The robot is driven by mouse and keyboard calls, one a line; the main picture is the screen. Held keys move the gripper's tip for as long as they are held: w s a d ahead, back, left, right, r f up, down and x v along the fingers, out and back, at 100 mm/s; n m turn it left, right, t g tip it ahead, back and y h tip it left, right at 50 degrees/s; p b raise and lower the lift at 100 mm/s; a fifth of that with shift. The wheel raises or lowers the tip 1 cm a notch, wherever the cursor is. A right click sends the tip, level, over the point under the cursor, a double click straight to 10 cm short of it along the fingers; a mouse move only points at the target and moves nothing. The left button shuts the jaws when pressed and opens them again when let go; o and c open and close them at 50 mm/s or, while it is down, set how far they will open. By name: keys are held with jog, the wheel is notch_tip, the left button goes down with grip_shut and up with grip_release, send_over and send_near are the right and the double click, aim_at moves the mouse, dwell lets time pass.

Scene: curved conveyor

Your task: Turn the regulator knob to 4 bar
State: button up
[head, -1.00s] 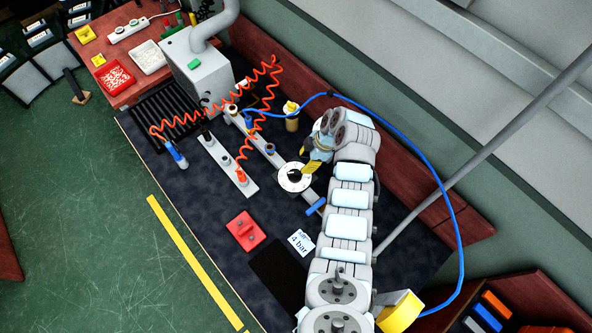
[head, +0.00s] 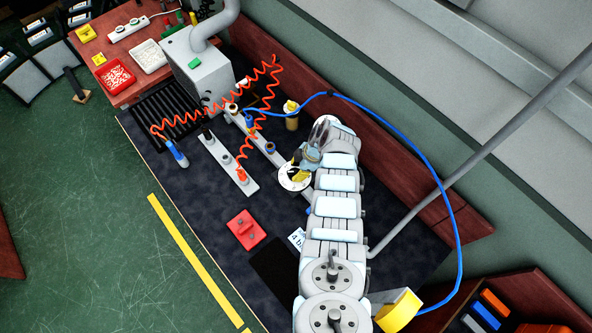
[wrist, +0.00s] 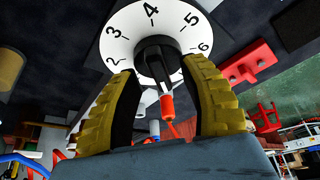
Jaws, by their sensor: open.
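The regulator dial (head: 287,184) is a white disc on the dark bench mat, partly covered by my gripper (head: 299,174). In the wrist view the dial (wrist: 120,22) shows the numbers 2 to 6, with 4 near the top. The black knob (wrist: 157,50) stands at its centre. My gripper (wrist: 158,72) is open, its yellow ribbed fingers on either side of the knob. I cannot tell whether they touch it or exactly where the knob points. A white card (head: 297,238) reading "4 b" lies on the mat, its rest hidden by my arm.
A red block (head: 246,230) lies left of the card. A grey strip with fittings (head: 228,163) and an orange coiled hose (head: 262,128) are left of the dial. A brass-coloured cylinder (head: 292,121) and blue hose (head: 390,128) are behind.

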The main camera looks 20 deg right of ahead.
jog(key=shift+a+f, duration=0.1)
jog(key=shift+f, duration=0.25)
grip_shut()
